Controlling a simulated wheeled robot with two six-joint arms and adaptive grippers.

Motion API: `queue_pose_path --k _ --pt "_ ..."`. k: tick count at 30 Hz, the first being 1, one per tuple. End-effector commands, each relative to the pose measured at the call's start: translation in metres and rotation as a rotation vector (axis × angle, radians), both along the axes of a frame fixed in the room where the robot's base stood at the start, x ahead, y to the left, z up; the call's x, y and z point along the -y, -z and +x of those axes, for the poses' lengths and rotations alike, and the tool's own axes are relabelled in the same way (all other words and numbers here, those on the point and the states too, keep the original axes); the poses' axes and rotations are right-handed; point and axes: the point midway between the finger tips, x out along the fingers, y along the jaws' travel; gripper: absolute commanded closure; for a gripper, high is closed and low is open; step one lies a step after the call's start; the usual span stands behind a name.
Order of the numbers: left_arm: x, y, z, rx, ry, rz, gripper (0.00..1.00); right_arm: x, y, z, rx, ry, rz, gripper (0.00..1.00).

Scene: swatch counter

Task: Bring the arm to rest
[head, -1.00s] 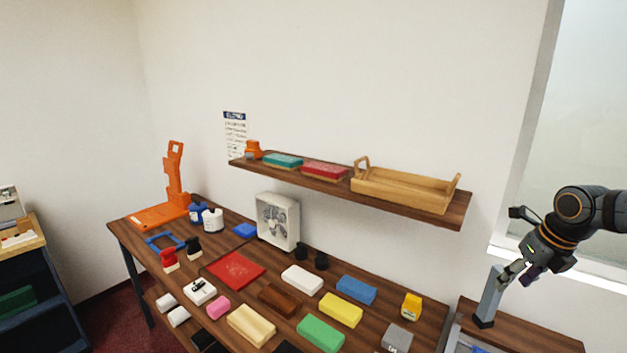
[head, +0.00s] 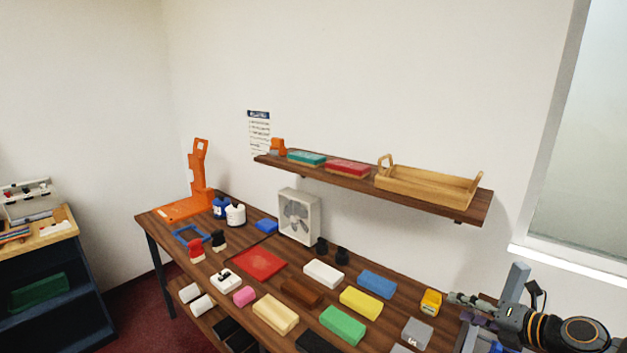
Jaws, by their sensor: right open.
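My right gripper (head: 470,308) comes in from the lower right in the head view. It is open and empty, with its fingers pointing left, close to the right end of the wooden counter (head: 270,331). It shows just right of a yellow block-like item (head: 431,302) and in front of a grey upright post (head: 514,287). I cannot tell whether it touches either one. My left gripper is not in view.
Several coloured blocks, such as a green one (head: 343,325) and a white one (head: 323,273), cover the counter. A wall shelf (head: 468,207) above holds a wooden tray (head: 425,190). An orange stand (head: 199,175) rises at the far left.

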Motion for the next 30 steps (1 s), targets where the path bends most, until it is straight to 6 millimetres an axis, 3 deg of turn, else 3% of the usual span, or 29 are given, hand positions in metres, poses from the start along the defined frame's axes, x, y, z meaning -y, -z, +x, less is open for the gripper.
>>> queue_pose_path --k 2,5,9,12,18,27,30 --pt "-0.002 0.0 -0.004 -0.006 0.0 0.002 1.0 -0.009 0.011 -0.002 0.045 0.183 0.218 0.46" --pt "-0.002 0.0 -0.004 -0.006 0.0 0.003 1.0 -0.006 0.029 -0.013 0.062 0.498 0.505 0.46" --pt "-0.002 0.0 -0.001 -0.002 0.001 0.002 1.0 0.002 0.076 -0.057 -0.035 0.977 0.844 0.46" --pt "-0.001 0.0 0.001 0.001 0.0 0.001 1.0 -0.005 0.11 -0.097 -0.158 1.258 0.997 0.46" --pt "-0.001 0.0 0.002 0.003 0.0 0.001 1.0 -0.042 0.153 -0.166 -0.42 1.63 1.154 0.46" --pt "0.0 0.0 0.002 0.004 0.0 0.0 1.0 -0.115 0.17 -0.248 -0.82 1.961 1.246 0.46" --pt "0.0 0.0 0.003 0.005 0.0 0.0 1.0 -0.11 0.206 -0.241 -0.823 1.98 1.223 0.46"
